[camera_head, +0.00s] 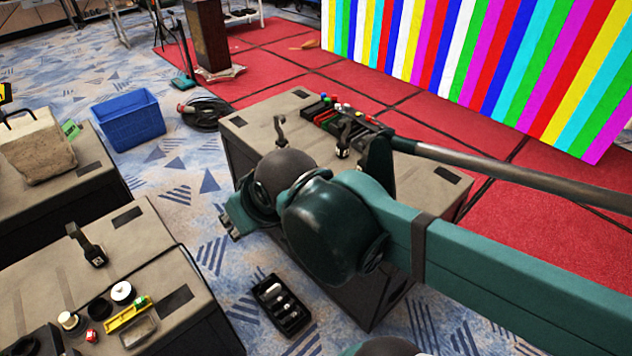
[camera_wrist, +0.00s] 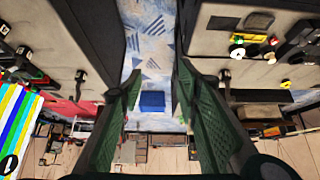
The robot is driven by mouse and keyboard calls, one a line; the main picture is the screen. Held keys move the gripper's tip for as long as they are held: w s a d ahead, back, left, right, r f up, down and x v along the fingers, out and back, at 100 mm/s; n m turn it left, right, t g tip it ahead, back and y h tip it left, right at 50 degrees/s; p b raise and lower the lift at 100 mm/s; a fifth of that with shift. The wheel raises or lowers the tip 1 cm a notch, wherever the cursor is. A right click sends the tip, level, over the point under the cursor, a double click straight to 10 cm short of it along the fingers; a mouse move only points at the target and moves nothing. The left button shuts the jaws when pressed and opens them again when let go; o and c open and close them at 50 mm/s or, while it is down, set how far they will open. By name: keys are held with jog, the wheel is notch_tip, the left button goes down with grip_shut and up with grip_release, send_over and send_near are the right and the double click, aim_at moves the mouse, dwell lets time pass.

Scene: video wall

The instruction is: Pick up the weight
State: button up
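A pale, rough concrete-like block with a dark handle on top (camera_head: 38,148) sits on the case at the far left of the head view. It looks like the weight, but I cannot be sure. I cannot make it out in the wrist view. My gripper (camera_head: 232,222) is over the floor gap between the cases, well to the right of the block. In the wrist view my gripper (camera_wrist: 158,75) has its green-padded fingers apart, with nothing between them. My arm hides part of the middle case.
A blue bin (camera_head: 128,119) stands on the floor and also shows in the wrist view (camera_wrist: 152,101). Small items, including a yellow level (camera_head: 127,314), lie on the near case (camera_head: 95,278). The middle case (camera_head: 262,128) holds tools. A black tray (camera_head: 281,305) lies on the floor.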

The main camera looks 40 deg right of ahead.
jog(key=w+d+f+n+g+h, duration=0.1)
jog(key=w+d+n+h, duration=0.1)
jog(key=w+d, duration=0.45)
jog(key=w+d+f+n+h, duration=0.1)
jog(key=w+d+n+h, duration=0.25)
jog(key=d, duration=0.55)
jog(key=n+g+h, duration=0.4)
jog(key=n+h, duration=0.3)
jog(key=h, duration=0.1)
send_near(363, 139)
jog(key=w+a+r, duration=0.3)
jog(key=w+a, duration=0.2)
jog(key=a, duration=0.1)
jog(key=shift+s+d+f+n+g+h, duration=0.7)
jog(key=shift+d+f, duration=0.4)
jog(key=shift+d, duration=0.55)
jog(key=shift+s+d+f+n+g+h, duration=0.45)
jog(key=shift+d+f+n+h, duration=0.35)
jog(key=shift+d+f, duration=0.6)
jog(key=shift+s+d+f+n+g+h, duration=0.45)
jog(key=shift+d+f+n+g+h, duration=0.3)
jog(key=shift+d, duration=1.1)
jog(key=shift+f, duration=0.1)
jog(key=shift+s+d+p, duration=0.1)
jog(key=shift+d+p, duration=0.25)
jog(key=shift+d, duration=0.95)
jog(key=shift+d, duration=0.1)
